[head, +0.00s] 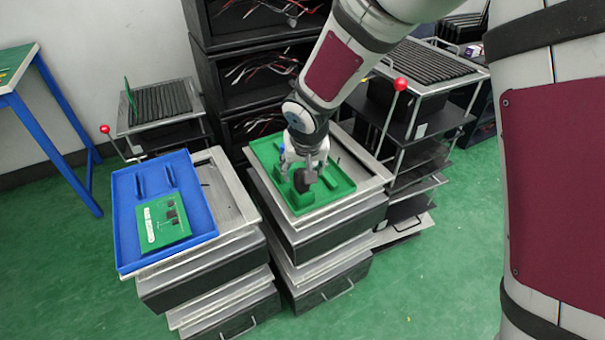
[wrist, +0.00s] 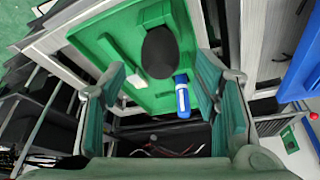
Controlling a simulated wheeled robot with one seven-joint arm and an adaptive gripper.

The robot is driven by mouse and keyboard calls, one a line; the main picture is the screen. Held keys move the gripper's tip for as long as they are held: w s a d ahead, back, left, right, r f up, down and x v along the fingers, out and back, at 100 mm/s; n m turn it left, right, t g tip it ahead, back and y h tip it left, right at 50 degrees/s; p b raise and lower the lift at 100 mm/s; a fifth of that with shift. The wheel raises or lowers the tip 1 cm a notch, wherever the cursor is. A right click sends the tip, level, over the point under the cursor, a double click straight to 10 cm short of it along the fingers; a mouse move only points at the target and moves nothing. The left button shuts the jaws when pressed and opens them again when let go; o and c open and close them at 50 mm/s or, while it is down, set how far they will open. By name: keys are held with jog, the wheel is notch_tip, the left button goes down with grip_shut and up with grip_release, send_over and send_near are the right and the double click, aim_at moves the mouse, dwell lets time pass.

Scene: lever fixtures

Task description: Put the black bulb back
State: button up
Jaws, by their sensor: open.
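The black bulb (wrist: 160,52) shows in the wrist view as a dark oval at the green tray (wrist: 100,62). It lies in line with the gap between my fingers, around their tip level or beyond; I see no contact. My gripper (wrist: 163,88) is open, one finger on each side of the picture. In the head view my gripper (head: 311,168) points down over the green tray (head: 338,194) on the right-hand stand, and a dark shape in front of the fingers partly hides what is there. A blue and white piece (wrist: 182,97) lies near the right finger.
A blue tray (head: 125,215) with a green card (head: 163,222) sits on the left stand. Red-knobbed levers (head: 400,84) (head: 104,129) rise beside the stands. Black shelves (head: 245,75) with cables stand behind. Green floor is open in front.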

jog(key=p+v, duration=0.1)
jog(key=v, duration=0.4)
jog(key=shift+s+d+r, duration=0.1)
jog(key=shift+r, duration=0.25)
jog(key=s+d+r+m+g+h, duration=0.1)
jog(key=s+d+r, duration=0.5)
jog(key=d, duration=0.3)
jog(key=s+d+r+m+h, duration=0.1)
jog(key=s+d+r, duration=0.55)
jog(key=d, duration=0.25)
jog(key=s+d+r+g, duration=0.1)
jog(key=s+d, duration=0.1)
jog(key=s, duration=0.8)
jog(key=s+d+g+y, duration=0.1)
jog(key=s+d, duration=0.2)
jog(key=s, duration=0.8)
jog(key=shift+d+r, duration=0.25)
jog(key=shift+r, duration=0.1)
